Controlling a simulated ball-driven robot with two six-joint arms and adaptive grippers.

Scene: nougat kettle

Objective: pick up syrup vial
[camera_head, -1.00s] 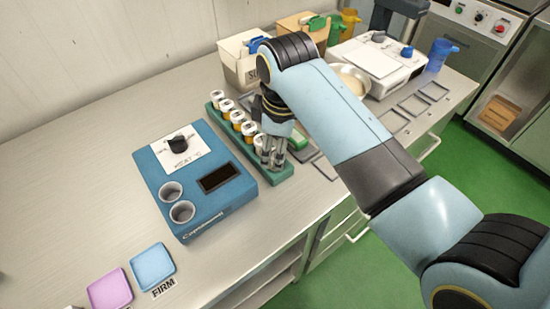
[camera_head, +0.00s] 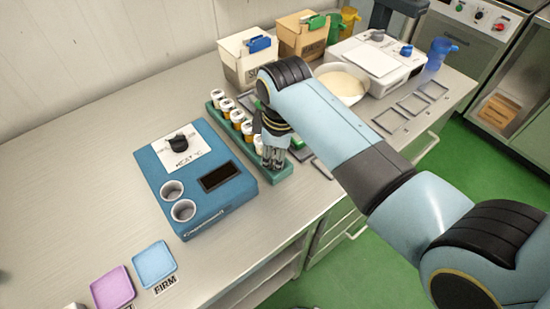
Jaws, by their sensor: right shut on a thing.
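A green rack (camera_head: 284,173) holds a row of syrup vials with white caps and amber bodies, such as the one at its far end (camera_head: 217,96). My right gripper (camera_head: 272,160) points down at the near end of the rack. It is shut on a syrup vial there, largely hidden by the fingers and wrist. The nearest clearly visible vial (camera_head: 259,144) stands just left of the fingers. I cannot tell whether the held vial is clear of its slot. My left gripper is not in view.
A blue device (camera_head: 215,211) with a dial, dark display and two round cups stands left of the rack. Purple (camera_head: 113,288) and blue (camera_head: 154,264) trays lie at the front. Boxes (camera_head: 247,62), a bowl (camera_head: 342,84) and a white scale (camera_head: 378,63) stand behind. The left counter is clear.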

